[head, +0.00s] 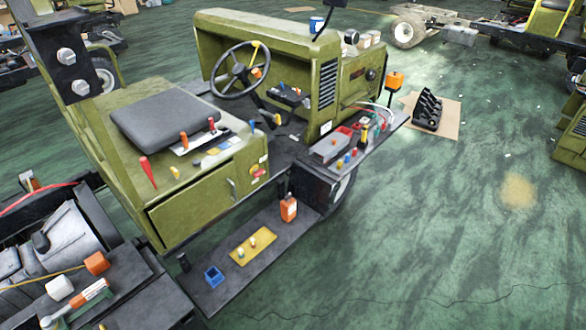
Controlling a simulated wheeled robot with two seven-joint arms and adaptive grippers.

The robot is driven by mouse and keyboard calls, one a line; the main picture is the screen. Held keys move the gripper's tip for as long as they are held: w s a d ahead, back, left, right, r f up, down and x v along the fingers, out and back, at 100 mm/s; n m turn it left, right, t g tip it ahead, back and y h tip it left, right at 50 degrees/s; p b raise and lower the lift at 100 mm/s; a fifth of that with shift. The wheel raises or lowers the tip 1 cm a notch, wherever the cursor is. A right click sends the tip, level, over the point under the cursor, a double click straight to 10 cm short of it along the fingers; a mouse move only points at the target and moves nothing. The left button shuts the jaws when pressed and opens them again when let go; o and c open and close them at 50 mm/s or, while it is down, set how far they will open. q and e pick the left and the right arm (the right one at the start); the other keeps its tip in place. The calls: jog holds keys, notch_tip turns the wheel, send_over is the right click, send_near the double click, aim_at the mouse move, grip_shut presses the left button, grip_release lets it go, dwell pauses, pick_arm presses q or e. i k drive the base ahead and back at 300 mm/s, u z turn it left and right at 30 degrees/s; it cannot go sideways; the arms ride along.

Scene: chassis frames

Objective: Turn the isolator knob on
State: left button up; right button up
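A small red-and-yellow knob (257,172) sits on the side panel of the green vehicle (190,205), below the seat. It may be the isolator knob, but it is too small to tell its setting. A dark round knob (370,75) also shows on the side of the green hood. Neither of my grippers is in view, and nothing touches either knob.
A black seat (165,122), several coloured levers and a steering wheel (240,70) are above the panel. A dark step (225,280) holds a yellow plate, a blue box and an orange bottle (289,208). A cluttered tray (395,124) juts out right. Green floor at right is mostly clear.

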aim_at(258, 173)
jog(key=z, duration=0.1)
jog(key=i, duration=0.75)
jog(key=u, duration=0.65)
jog(key=i, duration=0.5)
jog(key=u, duration=0.45)
